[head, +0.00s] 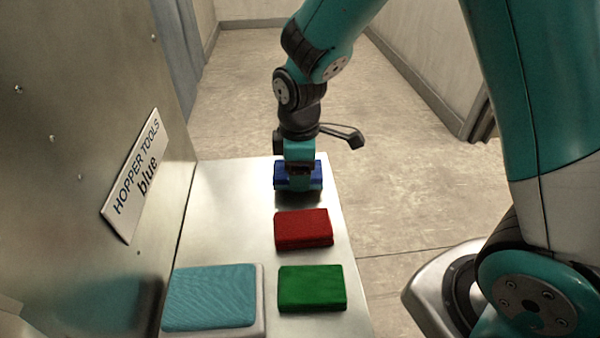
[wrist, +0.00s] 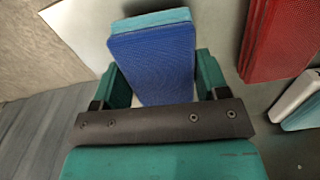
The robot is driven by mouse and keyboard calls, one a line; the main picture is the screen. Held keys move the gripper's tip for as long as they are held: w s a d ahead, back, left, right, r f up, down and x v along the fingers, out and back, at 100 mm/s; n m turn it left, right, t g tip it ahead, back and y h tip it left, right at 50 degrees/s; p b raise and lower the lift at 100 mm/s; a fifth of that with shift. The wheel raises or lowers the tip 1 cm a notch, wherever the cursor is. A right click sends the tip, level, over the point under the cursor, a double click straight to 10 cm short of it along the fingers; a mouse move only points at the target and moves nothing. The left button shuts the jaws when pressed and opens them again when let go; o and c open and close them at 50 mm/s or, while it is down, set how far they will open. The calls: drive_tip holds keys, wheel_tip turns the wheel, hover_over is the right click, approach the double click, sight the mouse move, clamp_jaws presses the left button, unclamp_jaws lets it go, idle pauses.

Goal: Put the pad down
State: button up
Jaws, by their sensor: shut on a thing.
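My gripper (head: 298,174) is over the far end of the metal shelf, shut on the blue pad (head: 283,183). In the wrist view the blue pad (wrist: 155,62) sits between the two fingers of my gripper (wrist: 155,80), with a teal layer along its far edge. I cannot tell whether the blue pad touches the shelf. A red pad (head: 303,229) lies nearer on the shelf, and a green pad (head: 312,289) lies nearer still.

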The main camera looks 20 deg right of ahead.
drive_tip(key=shift+f, duration=0.75)
drive_tip(key=o, duration=0.8)
drive_tip(key=shift+f+b, duration=0.3)
drive_tip(key=shift+b, duration=0.05)
wheel_tip(320, 180, up, 17)
drive_tip(key=s+a+r+m+y, duration=0.1)
drive_tip(key=s+a+m+y, duration=0.15)
drive_tip(key=s, duration=0.65)
drive_tip(key=s+a+r+m+y, duration=0.15)
drive_tip(key=s+m, duration=0.25)
drive_tip(key=s, duration=0.6)
drive_tip(key=shift+w+a+r+p, duration=0.1)
drive_tip(key=shift+r+p, duration=0.9)
drive_tip(key=shift+p, duration=0.4)
drive_tip(key=shift+w+a+r+p, duration=0.1)
drive_tip(key=shift+r+p, duration=0.85)
drive_tip(key=shift+p, duration=0.45)
